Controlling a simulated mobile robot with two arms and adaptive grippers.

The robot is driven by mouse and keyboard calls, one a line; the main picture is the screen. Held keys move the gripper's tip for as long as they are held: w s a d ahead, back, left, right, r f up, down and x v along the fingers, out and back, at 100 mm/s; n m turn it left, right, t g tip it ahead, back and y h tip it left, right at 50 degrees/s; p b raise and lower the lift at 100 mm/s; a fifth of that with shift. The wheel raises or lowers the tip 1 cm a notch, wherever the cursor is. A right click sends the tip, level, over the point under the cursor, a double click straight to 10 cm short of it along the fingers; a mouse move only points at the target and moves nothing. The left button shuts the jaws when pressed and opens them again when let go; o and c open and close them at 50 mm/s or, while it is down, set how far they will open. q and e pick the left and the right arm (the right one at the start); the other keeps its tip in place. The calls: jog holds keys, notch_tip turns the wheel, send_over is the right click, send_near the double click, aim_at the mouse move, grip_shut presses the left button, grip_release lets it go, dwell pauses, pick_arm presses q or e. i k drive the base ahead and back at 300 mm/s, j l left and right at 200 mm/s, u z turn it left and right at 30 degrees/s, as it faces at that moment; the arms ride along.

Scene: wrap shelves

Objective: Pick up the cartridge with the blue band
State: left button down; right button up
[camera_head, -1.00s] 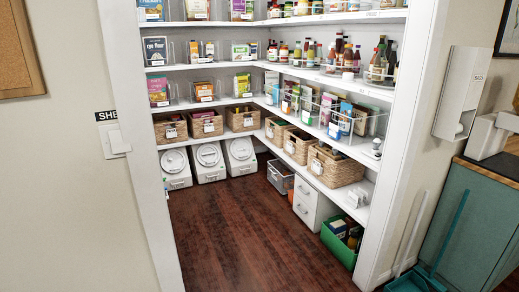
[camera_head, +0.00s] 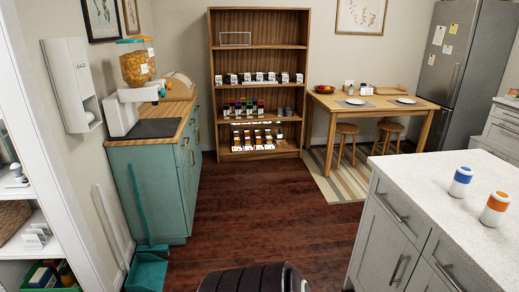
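A white cartridge with a blue band (camera_head: 460,182) stands upright on the pale speckled countertop of the island (camera_head: 440,165) at the right. A second white cartridge with an orange band (camera_head: 494,209) stands to its right and nearer to me. The two are apart, with bare countertop between them. Neither of my grippers is in view. A dark rounded shape at the bottom middle edge looks like part of my own body.
A teal cabinet (camera_head: 150,190) with a wooden top stands at the left, a teal dustpan (camera_head: 148,268) on the floor before it. A wooden shelf unit (camera_head: 260,112) with small items and a wooden table (camera_head: 372,115) with stools stand at the back. The dark floor (camera_head: 270,205) between is clear.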

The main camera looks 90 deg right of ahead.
aim_at(463, 175)
jog(key=z, duration=4.25)
jog(key=j+z, duration=0.2)
jog(key=z, duration=0.25)
jog(key=i+j+z, duration=0.1)
jog(key=j+z, duration=0.15)
jog(key=z, duration=0.2)
jog(key=j+z, duration=0.2)
jog(key=z, duration=0.3)
